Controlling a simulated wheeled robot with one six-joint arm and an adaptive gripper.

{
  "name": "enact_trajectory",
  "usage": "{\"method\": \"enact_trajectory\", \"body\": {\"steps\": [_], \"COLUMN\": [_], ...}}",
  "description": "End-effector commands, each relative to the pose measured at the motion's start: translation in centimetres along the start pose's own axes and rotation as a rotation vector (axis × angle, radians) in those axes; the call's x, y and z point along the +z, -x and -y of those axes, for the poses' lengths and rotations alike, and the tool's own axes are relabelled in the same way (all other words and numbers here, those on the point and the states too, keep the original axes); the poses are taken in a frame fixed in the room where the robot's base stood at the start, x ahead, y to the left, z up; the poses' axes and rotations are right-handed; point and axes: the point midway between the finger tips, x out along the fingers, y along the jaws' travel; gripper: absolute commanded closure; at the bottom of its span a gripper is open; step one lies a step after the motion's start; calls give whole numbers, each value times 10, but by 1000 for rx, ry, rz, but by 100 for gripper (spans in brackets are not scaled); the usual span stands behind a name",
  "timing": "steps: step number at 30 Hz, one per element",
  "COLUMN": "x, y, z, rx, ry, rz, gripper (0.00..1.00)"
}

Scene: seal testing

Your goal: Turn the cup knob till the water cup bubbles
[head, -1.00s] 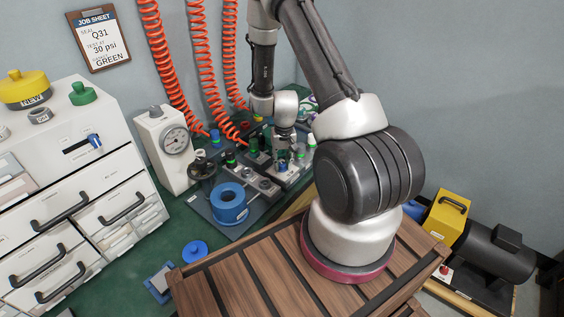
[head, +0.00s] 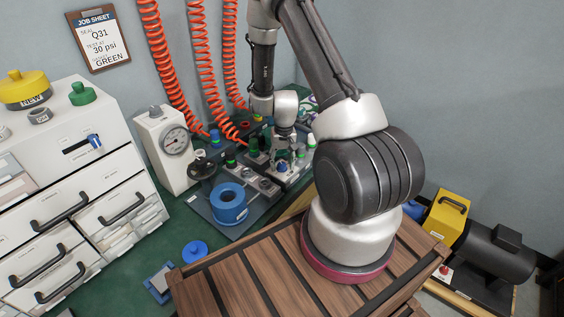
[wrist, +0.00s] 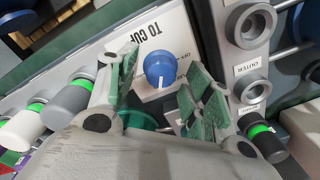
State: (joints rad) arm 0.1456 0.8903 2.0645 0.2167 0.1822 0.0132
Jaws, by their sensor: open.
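The cup knob (wrist: 160,70) is a round blue knob with a white pointer line, on a pale plate marked "TO CUP". In the wrist view it sits between the fingers of my open gripper (wrist: 162,76). Grey-green finger pads stand on both sides of it, with gaps showing. In the head view my gripper (head: 283,146) points down over the fixture at the back of the bench, and the blue knob (head: 282,165) shows just under it. I cannot pick out the water cup with certainty, and no bubbles can be made out.
Around the knob are grey round ports (wrist: 250,25), one marked "OUTER", and green-banded fittings (wrist: 259,133). A blue ring-shaped part (head: 229,203) stands on the fixture's front plate. A dial gauge (head: 174,140) stands to the left. Red coiled hoses (head: 203,70) hang behind.

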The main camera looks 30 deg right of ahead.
Motion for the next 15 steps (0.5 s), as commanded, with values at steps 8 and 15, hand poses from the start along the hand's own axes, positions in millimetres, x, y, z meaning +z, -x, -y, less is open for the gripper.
{"method": "enact_trajectory", "body": {"steps": [8,15], "x": [-2,-1], "y": [44,95], "z": [0,0], "rx": [-2,-1], "ry": [0,0], "rz": [-5,-4], "gripper": [49,49]}}
